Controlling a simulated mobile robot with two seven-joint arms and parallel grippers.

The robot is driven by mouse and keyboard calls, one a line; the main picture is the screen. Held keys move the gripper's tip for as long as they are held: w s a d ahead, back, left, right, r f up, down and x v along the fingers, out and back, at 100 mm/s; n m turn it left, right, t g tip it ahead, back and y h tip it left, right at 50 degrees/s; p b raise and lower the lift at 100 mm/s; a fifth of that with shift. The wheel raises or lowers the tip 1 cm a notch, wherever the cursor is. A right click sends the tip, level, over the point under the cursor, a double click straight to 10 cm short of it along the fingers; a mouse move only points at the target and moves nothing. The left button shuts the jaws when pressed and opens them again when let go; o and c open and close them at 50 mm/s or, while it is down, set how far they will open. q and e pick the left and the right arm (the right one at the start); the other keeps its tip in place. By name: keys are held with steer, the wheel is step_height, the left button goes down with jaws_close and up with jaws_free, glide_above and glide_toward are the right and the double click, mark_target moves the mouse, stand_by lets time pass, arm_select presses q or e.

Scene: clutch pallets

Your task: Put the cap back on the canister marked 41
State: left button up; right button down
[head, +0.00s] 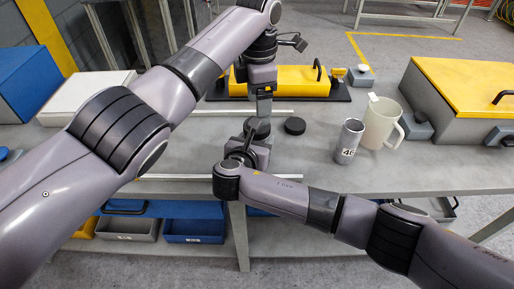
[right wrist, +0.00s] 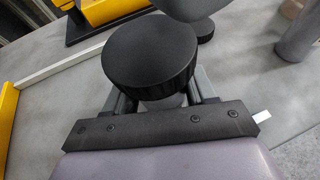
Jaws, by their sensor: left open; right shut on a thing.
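The same cap shows in the head view (head: 257,127). My left gripper (head: 264,107) is open, pointing down just above this cap. A second black cap (head: 294,126) lies on the table to the right. Another grey canister (head: 349,140), with a label that looks like 46, stands further right.
A cream jug (head: 382,122) stands beside the standing canister. A yellow block with a handle (head: 290,82) lies on a black base behind. A grey case with a yellow lid (head: 465,85) fills the right. Pale rails (head: 185,177) run along the grey table.

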arm_select(q)
steer(key=m, duration=0.2)
steer(key=r+m, duration=0.1)
steer(key=m, duration=0.5)
steer(key=shift+r, duration=0.2)
steer(key=m, duration=0.3)
steer(key=shift+r+m, duration=0.2)
steer(key=shift+m, duration=0.1)
steer(key=m, duration=0.4)
steer(key=shift+a+r+m, duration=0.15)
steer(key=shift+r+m, duration=0.1)
steer(key=shift+m, duration=0.15)
steer(key=shift+f, duration=4.05)
steer(key=shift+c, duration=0.3)
